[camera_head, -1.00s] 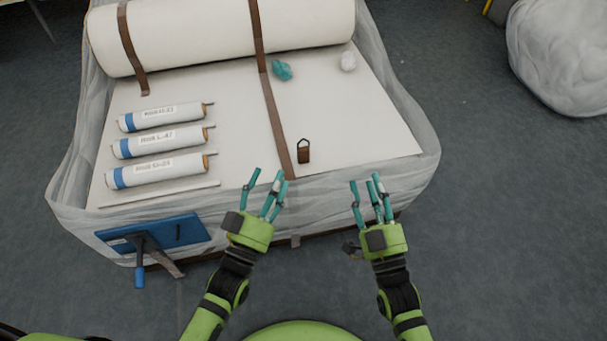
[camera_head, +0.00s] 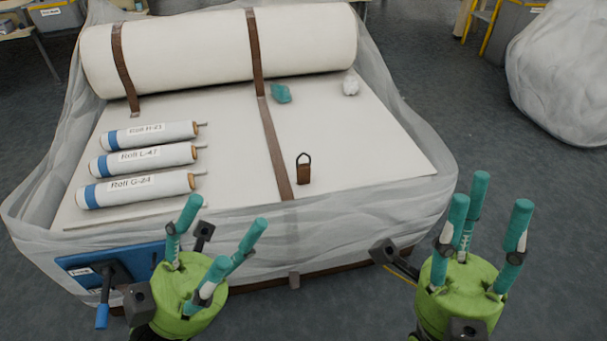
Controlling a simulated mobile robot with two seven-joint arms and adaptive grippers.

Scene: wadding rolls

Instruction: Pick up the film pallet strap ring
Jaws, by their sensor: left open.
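The strap ring (camera_head: 304,170) is a small brown strap tab with a dark metal ring at its top. It stands on the white top of the film-wrapped pallet (camera_head: 370,178), near the front edge and just right of the long brown strap (camera_head: 272,150). My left gripper (camera_head: 222,240) is open and empty in front of the pallet, below and to the left of the strap ring. My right gripper (camera_head: 490,225) has its fingers spread and is empty, off the pallet's front right corner. Neither gripper touches the strap ring.
A large white roll (camera_head: 200,55) lies across the back of the pallet. Several labelled small rolls (camera_head: 145,158) lie at the left. A teal wad (camera_head: 281,93) and a white wad (camera_head: 350,83) sit behind the ring. A blue panel (camera_head: 75,265) hangs at the front left.

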